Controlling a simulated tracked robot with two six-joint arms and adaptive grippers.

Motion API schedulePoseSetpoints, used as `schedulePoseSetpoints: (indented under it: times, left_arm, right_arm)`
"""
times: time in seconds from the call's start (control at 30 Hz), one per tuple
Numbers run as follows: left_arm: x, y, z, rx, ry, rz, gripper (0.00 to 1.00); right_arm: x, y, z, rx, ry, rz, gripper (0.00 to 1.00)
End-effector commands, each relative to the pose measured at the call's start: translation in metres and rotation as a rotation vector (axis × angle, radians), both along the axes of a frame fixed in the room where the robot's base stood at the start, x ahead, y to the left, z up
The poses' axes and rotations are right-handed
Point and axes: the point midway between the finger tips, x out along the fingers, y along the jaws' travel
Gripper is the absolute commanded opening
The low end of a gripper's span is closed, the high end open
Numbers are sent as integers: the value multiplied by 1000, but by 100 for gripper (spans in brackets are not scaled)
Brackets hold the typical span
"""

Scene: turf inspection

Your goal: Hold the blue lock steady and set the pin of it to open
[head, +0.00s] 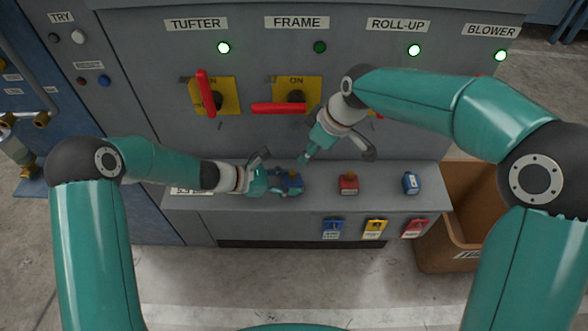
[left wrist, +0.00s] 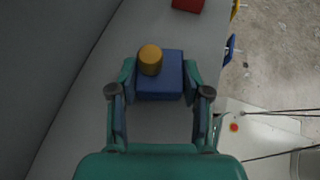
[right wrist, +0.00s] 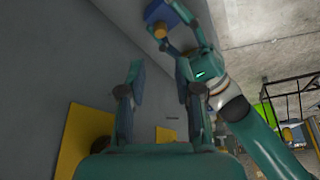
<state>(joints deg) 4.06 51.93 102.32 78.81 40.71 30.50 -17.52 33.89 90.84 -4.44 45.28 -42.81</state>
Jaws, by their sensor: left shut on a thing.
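The blue lock (head: 292,184) is a small blue block on the panel's ledge, left of the red lock (head: 348,184). My left gripper (head: 282,182) is shut on it. In the left wrist view the fingers press both sides of the blue block (left wrist: 168,80), and its round brass-yellow pin (left wrist: 150,60) stands up from the top. My right gripper (right wrist: 160,75) is open and empty, above the ledge near the lock. The lock also shows beyond its fingers in the right wrist view (right wrist: 170,12), with the pin (right wrist: 160,30) facing it. The pin's setting cannot be read.
Several coloured tags (head: 375,229) hang on the front face. Red handles (head: 278,108) stick out above the ledge, close to my right arm. A brown bin (head: 430,240) stands at the lower right.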

Motion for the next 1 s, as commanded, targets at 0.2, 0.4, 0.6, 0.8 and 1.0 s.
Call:
schedulePoseSetpoints:
  times: [0.2,0.4,0.6,0.8,1.0]
  left_arm:
    - [0,0,-2,3,2,0,28]
    - [0,0,-2,3,2,0,28]
    - [0,0,-1,3,2,0,28]
    - [0,0,-2,3,2,0,28]
    - [0,0,-2,3,2,0,28]
  right_arm:
    - [6,12,-35,-2,4,1,33]
    - [13,24,-70,-3,3,2,33]
    - [18,33,-94,-1,0,0,33]
    - [20,36,-103,-1,0,0,33]
    - [20,36,-103,-2,-1,-1,33]
